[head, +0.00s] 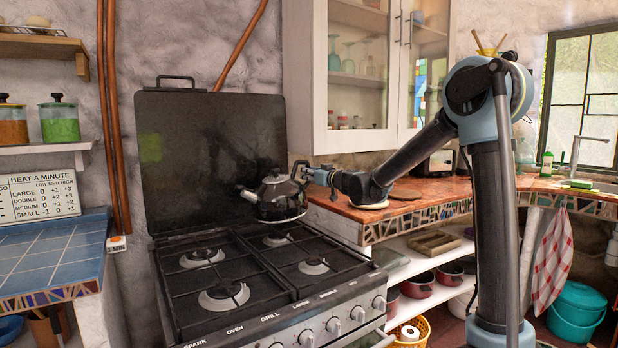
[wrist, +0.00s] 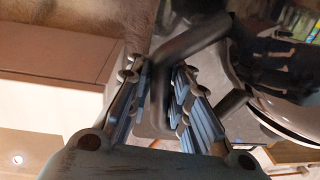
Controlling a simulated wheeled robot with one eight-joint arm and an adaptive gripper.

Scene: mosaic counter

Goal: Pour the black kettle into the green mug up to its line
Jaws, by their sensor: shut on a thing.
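The black kettle (head: 274,192) is over the back right of the stove, and it seems to hang above the burner. Its spout points left. My gripper (head: 301,172) comes from the right and is shut on the kettle's handle. In the wrist view, my gripper's two ribbed fingers (wrist: 160,82) close around the dark handle bar (wrist: 194,40). The shiny kettle body (wrist: 272,75) fills the right of that view. I cannot make out the green mug in either view.
The gas stove (head: 262,285) has burners with dark grates and a raised black lid (head: 215,140) behind. A tiled wooden counter (head: 430,192) lies right, under a glass-door cabinet (head: 358,75). A blue-tiled counter (head: 45,258) with a heat sign (head: 38,197) is left.

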